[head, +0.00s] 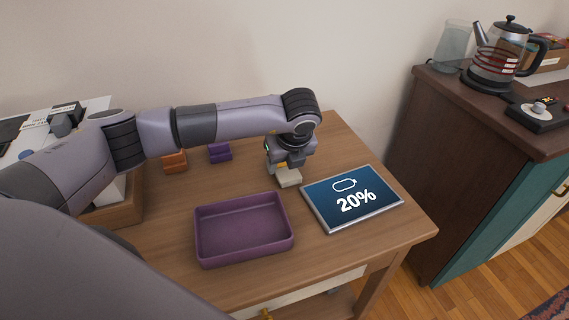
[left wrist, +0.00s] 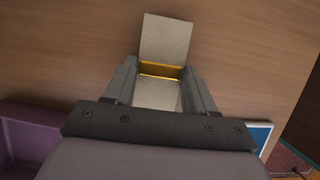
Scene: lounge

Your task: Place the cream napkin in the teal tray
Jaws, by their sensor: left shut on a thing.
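The cream napkin (head: 289,178) is a small pale folded piece with a gold band across it, seen in the left wrist view (left wrist: 166,38). My left gripper (head: 287,165) points down over the table and is shut on the napkin. In the left wrist view the napkin sits between the two fingers (left wrist: 160,88). I cannot tell if it touches the table. A purple tray (head: 244,255), empty, lies just in front and to the left of it. I see no teal tray. My right gripper is not in view.
A tablet reading 20% (head: 352,198) lies right of the napkin on the wooden table (head: 170,275). An orange object (head: 174,162) and a purple one (head: 219,152) stand behind the tray. A dark cabinet (head: 455,130) with a kettle (head: 500,55) stands at the right.

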